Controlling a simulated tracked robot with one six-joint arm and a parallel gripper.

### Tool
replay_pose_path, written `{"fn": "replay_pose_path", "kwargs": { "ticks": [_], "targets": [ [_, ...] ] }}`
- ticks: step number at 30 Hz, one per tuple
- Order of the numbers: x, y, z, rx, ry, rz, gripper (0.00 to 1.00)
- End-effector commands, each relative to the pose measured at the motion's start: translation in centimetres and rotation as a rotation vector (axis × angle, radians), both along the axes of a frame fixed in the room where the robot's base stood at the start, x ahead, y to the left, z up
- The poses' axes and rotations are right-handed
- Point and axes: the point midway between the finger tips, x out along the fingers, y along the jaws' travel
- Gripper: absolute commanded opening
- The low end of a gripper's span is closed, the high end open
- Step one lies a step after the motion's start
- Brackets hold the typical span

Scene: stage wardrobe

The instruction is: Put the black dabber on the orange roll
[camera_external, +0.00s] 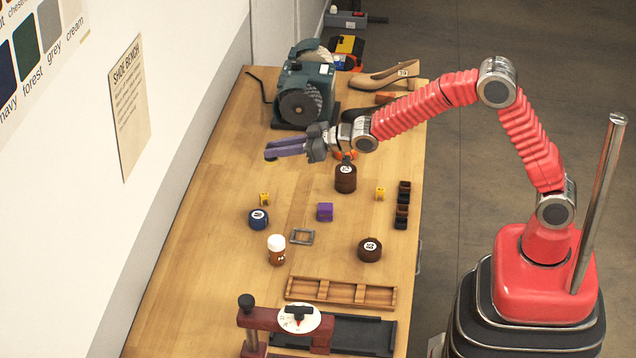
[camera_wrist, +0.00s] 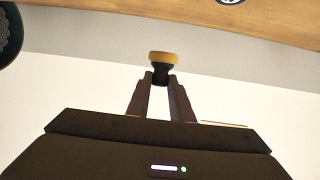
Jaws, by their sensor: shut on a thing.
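My gripper (camera_external: 271,153) is raised above the left side of the bench, its fingers pointing left toward the wall. In the wrist view my gripper (camera_wrist: 161,79) is shut on the black dabber (camera_wrist: 162,70), which has a tan head and sticks out past the fingertips. I cannot make out the dabber in the external view. What looks like the orange roll (camera_external: 345,155) shows only in part below my wrist, behind a brown numbered pot (camera_external: 345,180). My gripper is to the left of it and apart from it.
A green grinder (camera_external: 305,85) stands behind my gripper. A blue pot (camera_external: 258,219), purple block (camera_external: 325,212), white-capped bottle (camera_external: 276,250) and second brown pot (camera_external: 370,249) are in front. A wooden tray (camera_external: 340,292) lies nearer. Bare bench (camera_external: 215,200) is at left.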

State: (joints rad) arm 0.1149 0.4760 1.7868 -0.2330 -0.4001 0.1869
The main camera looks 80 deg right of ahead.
Motion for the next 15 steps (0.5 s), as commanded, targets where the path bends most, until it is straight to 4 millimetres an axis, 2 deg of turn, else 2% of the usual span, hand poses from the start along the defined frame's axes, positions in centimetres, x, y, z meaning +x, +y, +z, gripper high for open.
{"fn": "replay_pose_path", "kwargs": {
  "ticks": [1, 3, 8, 15],
  "targets": [
    [-0.6, -2.2, 0.2, 0.000, -0.001, -0.026, 0.00],
    [-1.4, -4.8, 0.4, 0.000, -0.001, -0.055, 0.00],
    [-3.6, -10.5, 0.7, 0.000, -0.001, -0.122, 0.00],
    [-8.1, -18.6, 1.0, 0.000, -0.001, -0.223, 0.00]
  ]
}}
